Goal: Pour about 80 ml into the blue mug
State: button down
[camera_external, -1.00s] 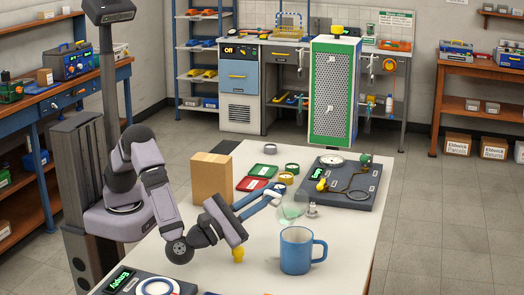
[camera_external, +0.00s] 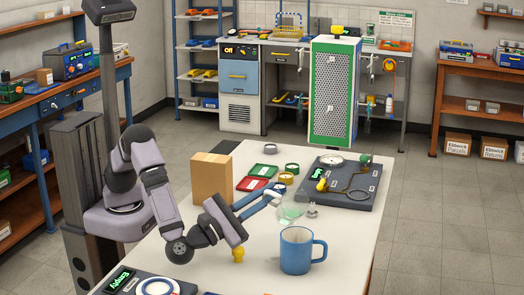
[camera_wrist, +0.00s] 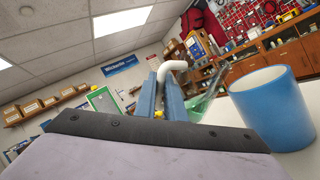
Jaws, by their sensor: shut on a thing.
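The blue mug (camera_external: 297,251) stands upright on the white table, its handle to the right. It is also large at the right of the wrist view (camera_wrist: 272,108). My gripper (camera_external: 273,196) is shut on the white handle (camera_wrist: 174,68) of a clear vessel (camera_external: 290,211) with a greenish tint, held behind and slightly left of the mug. In the wrist view the clear vessel (camera_wrist: 208,92) shows between my blue fingers and the mug. The vessel looks tilted. I cannot make out its liquid level or any stream, and the mug's inside bottom is hidden.
A grey board (camera_external: 345,190) with a round dial lies behind the vessel. A cardboard box (camera_external: 211,178) and red and green trays (camera_external: 252,183) stand at the back left. A device with a display reading "Empty" (camera_external: 150,284) is at the front left. Table right of the mug is clear.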

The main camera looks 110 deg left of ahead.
jog(key=shift+r, duration=0.1)
jog(key=shift+s+a+r+n+g, duration=0.15)
jog(key=shift+n+g, duration=0.25)
jog(key=shift+n, duration=0.4)
jog(key=f, duration=0.1)
jog(key=a+f+n+b, duration=0.1)
jog(key=f+n+g+b, duration=0.1)
jog(key=shift+s+a+f, duration=0.2)
jog(key=shift+s, duration=0.2)
jog(key=shift+s+a+n+g+h, duration=0.2)
jog(key=shift+a+n+g+h, duration=0.1)
jog(key=shift+n, duration=0.4)
jog(key=f+n, duration=0.1)
jog(key=a+f+n+g+b, duration=0.1)
jog(key=s+f, duration=0.1)
jog(key=shift+a+f+n+h+b, duration=0.1)
jog(key=shift+a+n+h+b, duration=0.1)
jog(key=shift+n+h+b, duration=0.15)
jog(key=shift+s+a+f+n+g+h+b, duration=0.3)
jog(key=shift+a+f+n+g+h, duration=0.1)
jog(key=shift+n, duration=0.55)
